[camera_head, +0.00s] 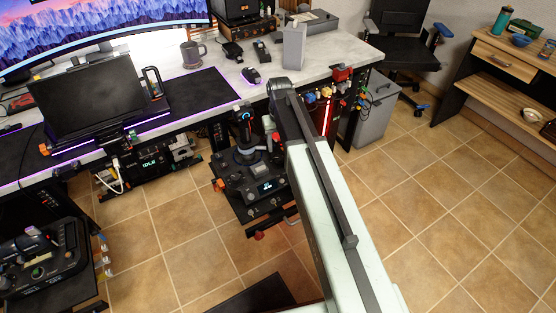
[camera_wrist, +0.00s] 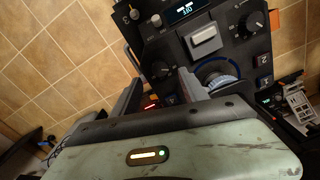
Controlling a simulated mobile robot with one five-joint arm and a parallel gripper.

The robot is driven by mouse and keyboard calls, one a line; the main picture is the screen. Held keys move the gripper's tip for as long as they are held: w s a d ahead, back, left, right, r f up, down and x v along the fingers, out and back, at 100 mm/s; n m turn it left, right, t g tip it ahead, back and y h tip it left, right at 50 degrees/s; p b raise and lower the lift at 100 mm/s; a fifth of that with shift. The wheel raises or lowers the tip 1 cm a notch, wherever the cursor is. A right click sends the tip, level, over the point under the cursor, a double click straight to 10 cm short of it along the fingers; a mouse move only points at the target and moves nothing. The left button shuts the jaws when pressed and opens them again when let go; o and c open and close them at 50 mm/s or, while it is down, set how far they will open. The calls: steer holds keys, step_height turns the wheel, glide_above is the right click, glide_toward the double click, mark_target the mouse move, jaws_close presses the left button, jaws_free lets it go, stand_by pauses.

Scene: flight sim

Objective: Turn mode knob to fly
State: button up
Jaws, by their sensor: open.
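A dark control panel (camera_head: 235,184) with a joystick, knobs and a small lit display sits low, left of my arm in the head view. In the wrist view the same panel (camera_wrist: 215,68) shows a large black knob with dial marks (camera_wrist: 252,21), a smaller black knob (camera_wrist: 161,70) and a lit display (camera_wrist: 184,11). I cannot tell which knob is the mode knob, and no "fly" label is readable. The gripper cannot be made out in the head view.
A pale square button (camera_wrist: 205,40) and a round blue-rimmed control (camera_wrist: 217,76) are close to the right finger. The desk (camera_head: 330,52) stands behind the panel. Another control panel (camera_head: 40,262) is at lower left. Tiled floor (camera_head: 440,190) is clear at right.

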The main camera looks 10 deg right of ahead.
mark_target(279, 158)
step_height(279, 158, down, 7)
steer(key=b, duration=0.6)
steer(key=shift+r, duration=0.15)
